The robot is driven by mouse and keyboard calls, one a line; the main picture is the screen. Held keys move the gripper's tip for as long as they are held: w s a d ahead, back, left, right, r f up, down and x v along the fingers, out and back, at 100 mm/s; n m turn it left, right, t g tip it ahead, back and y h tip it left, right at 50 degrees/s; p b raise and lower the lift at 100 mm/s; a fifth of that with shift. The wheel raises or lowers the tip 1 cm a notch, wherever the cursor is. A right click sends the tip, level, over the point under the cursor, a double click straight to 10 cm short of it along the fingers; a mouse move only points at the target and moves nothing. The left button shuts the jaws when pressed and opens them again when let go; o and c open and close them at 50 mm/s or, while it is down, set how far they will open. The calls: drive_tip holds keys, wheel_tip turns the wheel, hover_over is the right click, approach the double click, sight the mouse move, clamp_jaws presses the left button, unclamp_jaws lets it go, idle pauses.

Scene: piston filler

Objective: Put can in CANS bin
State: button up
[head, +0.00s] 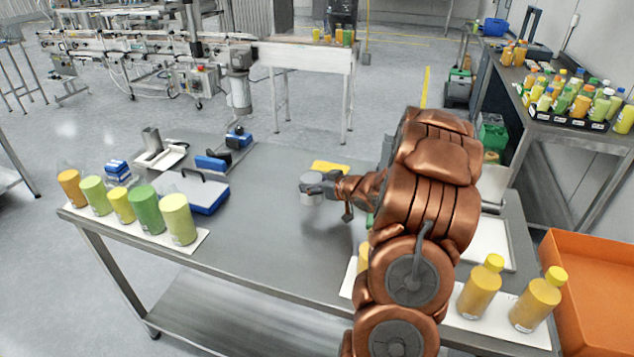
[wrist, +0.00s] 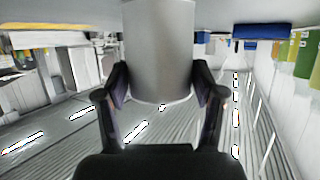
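A plain grey can (wrist: 160,45) fills the space between my fingers in the wrist view, which shows the scene upside down. In the head view the can (head: 309,197) is upright at the middle of the steel table (head: 268,240), partly covered by my gripper (head: 322,188). My gripper (wrist: 160,88) has one finger along each side of the can, with no clear gap, and looks shut on it. The can seems to be at table height; I cannot tell whether it touches the top. No bin marked CANS can be read.
Several green, yellow and orange bottles (head: 146,209) stand on a white board at the left. Yellow bottles (head: 480,287) stand at the front right beside an orange bin (head: 598,275). A blue-and-white case (head: 203,190) lies left of the can. My arm hides part of the table's right side.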

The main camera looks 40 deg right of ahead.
drive_tip(key=o, duration=0.4)
drive_tip(key=shift+r, duration=0.1)
drive_tip(key=shift+r, duration=0.15)
drive_tip(key=b+v, duration=0.1)
drive_tip(key=v, duration=1.1)
